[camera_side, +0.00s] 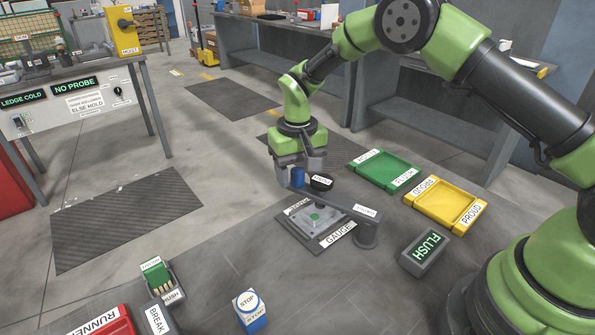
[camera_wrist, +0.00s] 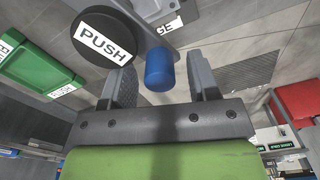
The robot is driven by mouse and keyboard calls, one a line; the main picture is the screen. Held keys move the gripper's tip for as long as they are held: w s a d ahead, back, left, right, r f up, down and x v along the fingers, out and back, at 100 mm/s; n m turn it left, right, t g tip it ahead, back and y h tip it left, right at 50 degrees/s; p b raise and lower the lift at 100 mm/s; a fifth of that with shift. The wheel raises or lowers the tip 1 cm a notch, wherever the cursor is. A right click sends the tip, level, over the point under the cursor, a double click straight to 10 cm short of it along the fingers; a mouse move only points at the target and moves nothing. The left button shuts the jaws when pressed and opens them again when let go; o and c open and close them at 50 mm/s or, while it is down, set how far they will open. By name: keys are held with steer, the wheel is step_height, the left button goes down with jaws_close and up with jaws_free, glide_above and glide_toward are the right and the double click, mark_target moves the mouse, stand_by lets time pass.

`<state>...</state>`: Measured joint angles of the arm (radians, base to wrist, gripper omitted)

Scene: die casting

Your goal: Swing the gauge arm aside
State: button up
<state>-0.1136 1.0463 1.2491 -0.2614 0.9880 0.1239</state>
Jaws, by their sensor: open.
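The gauge arm (camera_side: 335,201) is a grey bar reaching from a round post at the right to a blue knob (camera_side: 297,177) at its far end. It passes over the back edge of the gauge (camera_side: 312,226), where a grey part with a green spot sits. A black disc marked PUSH (camera_wrist: 105,38) is on the arm beside the knob. My gripper (camera_side: 300,168) is low at the knob, jaws open. In the wrist view the blue knob (camera_wrist: 159,70) stands between the two fingers, with a visible gap on each side. I cannot tell contact from the side view.
A green tray (camera_side: 385,169) and a yellow tray (camera_side: 446,204) lie behind and right of the gauge. A display reading FLUSH (camera_side: 425,253) stands right of the post. A stop button (camera_side: 249,310) and a red runner bin (camera_side: 104,323) are in front. Bench space left of the gauge is clear.

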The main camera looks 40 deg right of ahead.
jaws_close()
steer(key=shift+a, duration=0.1)
steer(key=shift+s+a+n, duration=0.3)
steer(key=shift+a+n, duration=0.4)
steer(key=s+a+n, duration=0.4)
steer(key=s+n, duration=0.4)
steer(key=s, duration=0.1)
steer(key=s+a+n, duration=0.4)
steer(key=s+n, duration=0.4)
steer(key=s, duration=0.1)
steer(key=shift+s+n, duration=0.4)
steer(key=shift+s, duration=0.1)
